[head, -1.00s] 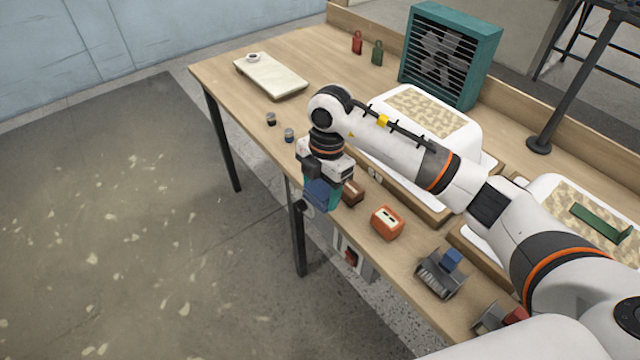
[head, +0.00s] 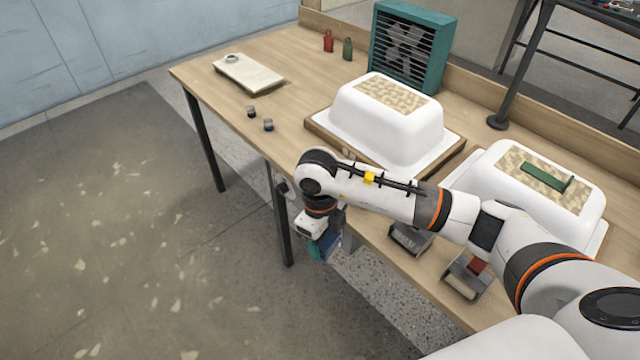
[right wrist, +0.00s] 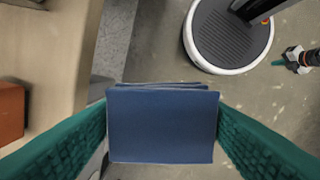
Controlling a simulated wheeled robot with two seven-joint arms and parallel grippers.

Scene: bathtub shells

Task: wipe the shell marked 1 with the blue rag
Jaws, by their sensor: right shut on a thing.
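My right gripper (head: 322,246) is shut on the folded blue rag (right wrist: 162,125), hanging off the table's front edge over the floor. The rag's blue edge shows between the teal fingers. Two white upturned shells with speckled beige patches stand on the table: a farther one (head: 388,128) and a nearer one (head: 490,185). A small tag sits at the farther shell's front; I cannot read a 1 on either. My left gripper (right wrist: 291,61) shows small at the right of the right wrist view, its opening unclear.
A green angled tool (head: 545,177) lies on the nearer shell. A teal fan box (head: 408,50) stands behind the farther shell. A pale board (head: 248,73) and two small cups (head: 268,125) are at the far left. Grey holders (head: 466,276) line the front edge. An orange box (right wrist: 10,112) is below my arm.

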